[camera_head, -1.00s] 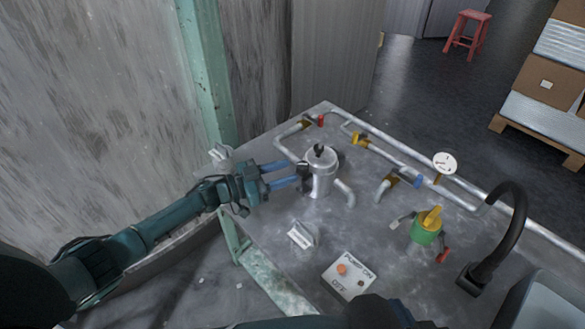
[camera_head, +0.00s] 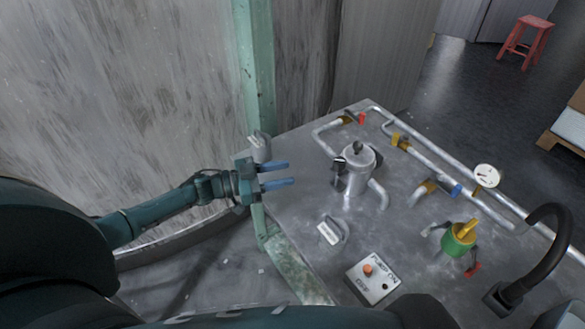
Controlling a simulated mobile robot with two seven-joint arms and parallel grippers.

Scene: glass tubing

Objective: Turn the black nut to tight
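I cannot tell for sure which is the task's nut, or how tight either is. My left gripper (camera_head: 285,174) is left of the canister, with its two blue fingers pointing at it. It is open and empty, with a clear gap to the side part. My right gripper is not in view.
A green post (camera_head: 255,70) and wall stand behind my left gripper.

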